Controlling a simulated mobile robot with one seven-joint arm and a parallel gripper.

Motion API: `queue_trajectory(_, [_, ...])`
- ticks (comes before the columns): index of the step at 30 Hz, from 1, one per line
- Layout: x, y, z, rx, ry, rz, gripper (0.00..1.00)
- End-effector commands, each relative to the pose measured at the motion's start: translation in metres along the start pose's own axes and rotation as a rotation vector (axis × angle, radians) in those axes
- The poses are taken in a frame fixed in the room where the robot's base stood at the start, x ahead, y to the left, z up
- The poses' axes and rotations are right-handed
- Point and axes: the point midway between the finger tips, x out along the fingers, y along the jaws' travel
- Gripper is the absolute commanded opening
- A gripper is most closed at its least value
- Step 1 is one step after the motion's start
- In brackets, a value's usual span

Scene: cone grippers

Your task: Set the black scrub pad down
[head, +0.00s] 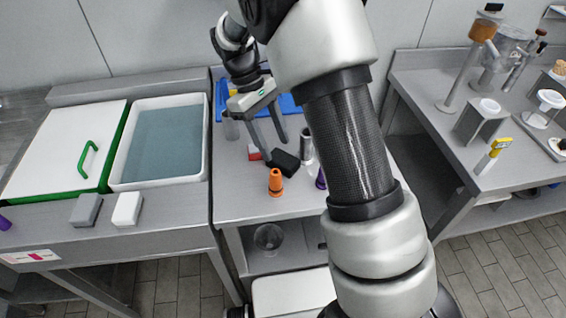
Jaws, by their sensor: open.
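The black scrub pad (284,163) is a small dark block at the middle of the steel table, behind an orange cone (275,182). It appears to lie on the tabletop, slightly tilted in the picture. My gripper (276,149) points down just behind and above it, with its two fingers apart. The left fingertip comes close to the pad's left end; I cannot tell whether it touches. Nothing shows between the fingers.
A red block (254,152) lies left of the pad and a metal cylinder (307,146) stands at its right. A purple cone (321,178) is partly hidden by my arm. A water-filled sink basin (160,178) lies left. The table's front left is clear.

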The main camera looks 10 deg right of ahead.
Motion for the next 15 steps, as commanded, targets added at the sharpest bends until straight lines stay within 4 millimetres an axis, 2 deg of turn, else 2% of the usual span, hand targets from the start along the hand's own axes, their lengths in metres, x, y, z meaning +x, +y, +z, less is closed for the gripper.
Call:
queue_trajectory(6, [0.034, 0.002, 0.003, -0.001, -0.004, -0.002, 0.48])
queue_trajectory(9, [0.044, 0.002, 0.002, -0.001, -0.002, -0.001, 0.48])
queue_trajectory(15, [0.049, 0.003, 0.002, 0.0, 0.0, 0.0, 0.48])
